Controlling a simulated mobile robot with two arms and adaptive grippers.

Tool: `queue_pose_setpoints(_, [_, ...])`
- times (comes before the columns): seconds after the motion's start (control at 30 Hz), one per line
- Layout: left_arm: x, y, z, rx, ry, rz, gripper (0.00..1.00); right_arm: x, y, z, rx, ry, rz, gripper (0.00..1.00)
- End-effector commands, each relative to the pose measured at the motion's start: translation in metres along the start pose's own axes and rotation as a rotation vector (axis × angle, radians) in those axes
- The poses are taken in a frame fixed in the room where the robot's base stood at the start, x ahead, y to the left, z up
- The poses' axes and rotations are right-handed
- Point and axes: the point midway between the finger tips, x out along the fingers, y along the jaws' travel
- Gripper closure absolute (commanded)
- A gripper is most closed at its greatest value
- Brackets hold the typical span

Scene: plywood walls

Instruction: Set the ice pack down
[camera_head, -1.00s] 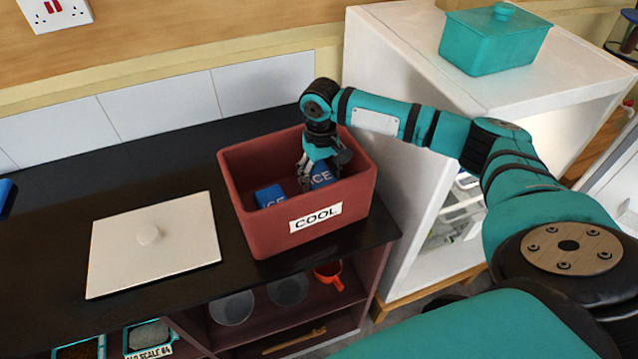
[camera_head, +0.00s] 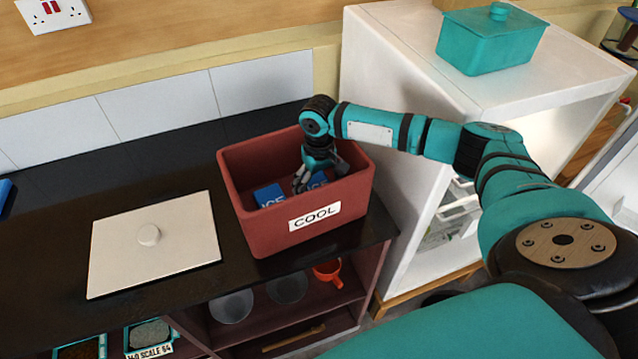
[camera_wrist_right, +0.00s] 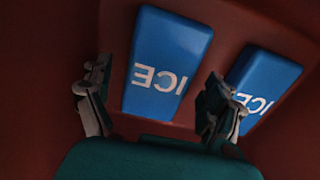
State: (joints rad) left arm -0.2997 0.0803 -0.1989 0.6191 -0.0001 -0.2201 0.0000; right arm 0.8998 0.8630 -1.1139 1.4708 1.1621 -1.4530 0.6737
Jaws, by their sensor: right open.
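Two blue ice packs marked ICE lie inside the red-brown box labelled COOL (camera_head: 262,222). In the head view one ice pack (camera_head: 269,195) is at the left and the other (camera_head: 317,179) is partly hidden behind my right gripper (camera_head: 320,184). My right gripper reaches down into the box, open, with nothing between its fingers. In the right wrist view, one ice pack (camera_wrist_right: 168,62) lies just beyond and between the open fingers (camera_wrist_right: 155,105), and the other (camera_wrist_right: 266,82) lies at the right, partly behind a finger. My left gripper does not show.
A white lid with a knob (camera_head: 190,255) lies on the dark counter (camera_head: 60,225) left of the box. A white cabinet (camera_head: 400,60) with a teal lidded container (camera_head: 490,45) stands at the right.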

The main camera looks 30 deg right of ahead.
Motion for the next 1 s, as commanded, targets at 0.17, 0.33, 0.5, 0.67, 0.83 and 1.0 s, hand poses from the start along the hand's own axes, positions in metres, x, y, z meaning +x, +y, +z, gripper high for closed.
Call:
queue_pose_setpoints(0.17, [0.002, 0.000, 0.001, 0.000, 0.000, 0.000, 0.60, -0.005, 0.000, -0.001, 0.000, 0.002, -0.001, 0.10])
queue_pose_setpoints(0.33, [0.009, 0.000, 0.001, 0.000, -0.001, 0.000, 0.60, -0.030, 0.000, -0.001, 0.000, 0.005, -0.002, 0.10])
queue_pose_setpoints(0.5, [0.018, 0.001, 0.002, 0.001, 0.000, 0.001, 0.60, -0.068, 0.000, -0.002, 0.001, 0.005, -0.002, 0.10])
queue_pose_setpoints(0.67, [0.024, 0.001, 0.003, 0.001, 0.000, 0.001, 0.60, -0.098, 0.000, -0.001, 0.000, 0.003, -0.001, 0.10])
queue_pose_setpoints(0.83, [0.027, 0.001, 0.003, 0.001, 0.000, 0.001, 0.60, -0.117, 0.000, -0.001, 0.000, 0.002, -0.001, 0.10])
queue_pose_setpoints(1.0, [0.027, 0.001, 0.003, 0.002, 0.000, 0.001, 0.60, -0.123, 0.000, 0.000, 0.001, 0.000, -0.001, 0.10])
